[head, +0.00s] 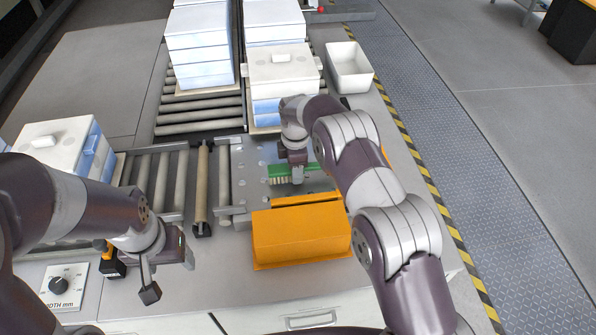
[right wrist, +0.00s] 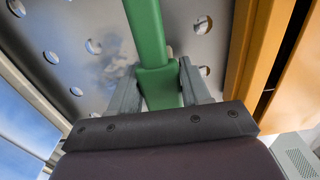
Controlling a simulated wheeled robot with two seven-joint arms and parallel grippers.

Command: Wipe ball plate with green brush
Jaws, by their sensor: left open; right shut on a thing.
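The ball plate (head: 252,185) is a grey metal plate with round holes, in the middle of the table in the head view. In the right wrist view the plate (right wrist: 65,25) shows a dark smudge (right wrist: 112,68) beside the brush. The green brush (head: 290,172) with pale bristles is over the plate, bristles down. I cannot tell whether the bristles touch it. My right gripper (head: 297,161) is shut on the brush, and its fingers sit on both sides of the green handle (right wrist: 158,85). My left gripper (head: 168,275) is open and empty over the table's front left.
An orange box (head: 300,235) stands directly in front of the plate. Stacked white and blue boxes (head: 282,65) stand behind it on rollers. A white bin (head: 348,68) is at the back right. Rollers (head: 162,180) lie left of the plate, and a dial (head: 62,285) is at front left.

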